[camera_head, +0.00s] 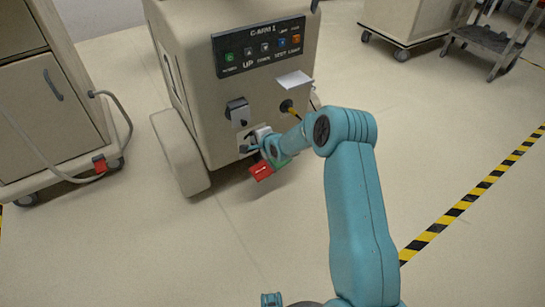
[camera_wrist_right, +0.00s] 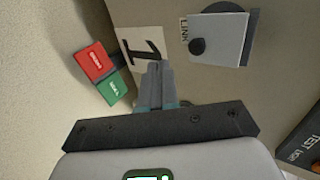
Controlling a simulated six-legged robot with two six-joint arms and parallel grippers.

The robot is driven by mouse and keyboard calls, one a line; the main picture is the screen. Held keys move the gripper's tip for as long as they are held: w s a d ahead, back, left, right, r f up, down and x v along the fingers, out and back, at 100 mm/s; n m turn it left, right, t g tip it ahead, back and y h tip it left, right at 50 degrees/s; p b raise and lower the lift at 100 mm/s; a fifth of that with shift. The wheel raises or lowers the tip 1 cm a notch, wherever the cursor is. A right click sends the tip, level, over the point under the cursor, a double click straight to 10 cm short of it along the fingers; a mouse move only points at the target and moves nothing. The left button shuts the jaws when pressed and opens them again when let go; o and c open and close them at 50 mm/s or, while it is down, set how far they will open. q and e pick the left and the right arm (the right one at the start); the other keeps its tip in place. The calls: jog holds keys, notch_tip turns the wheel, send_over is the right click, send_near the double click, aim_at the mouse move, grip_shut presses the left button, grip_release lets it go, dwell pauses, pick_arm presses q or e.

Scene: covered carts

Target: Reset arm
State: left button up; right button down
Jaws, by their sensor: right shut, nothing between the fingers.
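My right arm (camera_head: 357,220) is teal and reaches from the bottom of the head view to the front of the beige C-ARM 1 cart (camera_head: 216,116). My right gripper (camera_head: 248,146) is at the cart's lower front. In the right wrist view its fingers (camera_wrist_right: 156,72) are together and empty, in front of a white plate (camera_wrist_right: 134,42) with a black mark. I cannot tell whether they touch it. A red and green tag (camera_wrist_right: 105,73) lies beside the fingers. It also shows below the gripper in the head view (camera_head: 262,170).
A grey LINK cover (camera_wrist_right: 215,40) with a black knob is right of the fingers. The cart has a black button panel (camera_head: 262,47) and a white shelf (camera_head: 294,79). A cabinet (camera_head: 45,95) with a hose stands left. The floor at right is clear around striped tape (camera_head: 470,197).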

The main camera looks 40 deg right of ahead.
pick_arm(q)
jog(key=r, duration=0.1)
jog(key=p, duration=0.1)
jog(key=r+p, duration=0.1)
jog(key=shift+s+d+r, duration=0.3)
pick_arm(e)
jog(key=s+a, duration=0.2)
jog(key=s, duration=0.6)
jog(key=shift+s, duration=0.25)
